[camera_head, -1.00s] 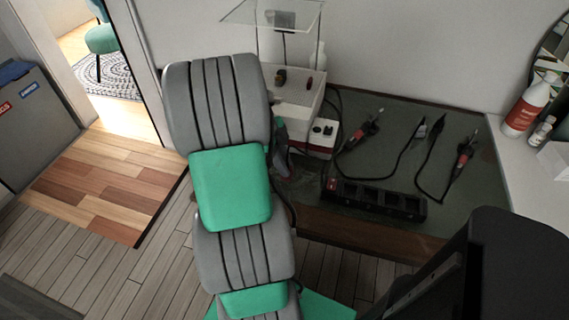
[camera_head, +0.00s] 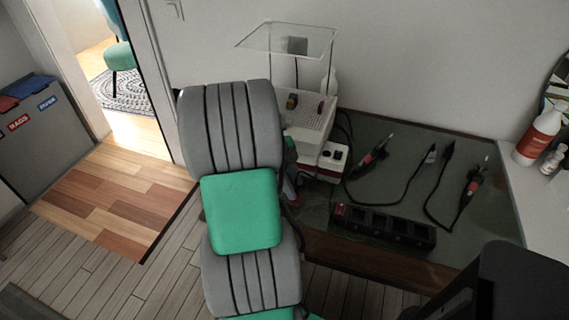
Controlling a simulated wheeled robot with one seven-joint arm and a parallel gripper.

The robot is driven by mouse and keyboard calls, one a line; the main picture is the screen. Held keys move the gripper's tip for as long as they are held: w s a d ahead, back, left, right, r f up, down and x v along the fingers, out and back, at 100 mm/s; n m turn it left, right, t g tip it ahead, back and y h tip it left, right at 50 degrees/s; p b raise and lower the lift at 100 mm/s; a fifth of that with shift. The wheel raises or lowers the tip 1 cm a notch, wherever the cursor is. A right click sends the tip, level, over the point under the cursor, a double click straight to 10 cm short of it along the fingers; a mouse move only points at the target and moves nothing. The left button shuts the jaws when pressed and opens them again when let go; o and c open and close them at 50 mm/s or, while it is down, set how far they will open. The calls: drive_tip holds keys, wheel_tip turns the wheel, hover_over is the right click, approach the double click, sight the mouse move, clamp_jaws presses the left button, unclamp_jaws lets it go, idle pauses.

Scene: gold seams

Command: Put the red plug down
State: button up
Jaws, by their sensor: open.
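My arm rises through the middle of the head view and covers the left end of the dark green work surface (camera_head: 400,180). My gripper (camera_head: 290,183) shows only in part past the right edge of the arm, low by the front of the white and red unit (camera_head: 318,160). It is open; its fingertips are mostly hidden. I cannot pick out a red plug for certain; it may be hidden behind the arm. Two red-handled tools, a left one (camera_head: 372,157) and a right one (camera_head: 474,183), lie on the surface with black cables. Two dark cable ends (camera_head: 432,152) lie between them.
A black power strip (camera_head: 385,224) with a red switch lies along the front edge. A clear shield (camera_head: 290,38) stands above the white unit. Bottles (camera_head: 538,136) stand on the white counter at right. Bare surface lies between the cables. A bin (camera_head: 40,125) stands far left.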

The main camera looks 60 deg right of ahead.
drive_tip(key=d+p+v, duration=0.1)
drive_tip(key=p+v, duration=0.2)
drive_tip(key=v, duration=0.8)
drive_tip(key=w+a+r+n+t+h, duration=0.1)
drive_tip(key=w+a+n+t+h, duration=0.15)
drive_tip(key=w+a+n, duration=0.75)
drive_tip(key=a+f+n+t+y, duration=0.1)
drive_tip(key=a+f+n+t, duration=0.1)
drive_tip(key=a+n, duration=1)
drive_tip(key=a+f+n+t+y, duration=0.1)
drive_tip(key=a+n+t+y, duration=0.1)
drive_tip(key=a+n, duration=1)
drive_tip(key=a, duration=0.4)
drive_tip(key=shift+s+f+n, duration=0.3)
drive_tip(key=shift+s+f, duration=0.1)
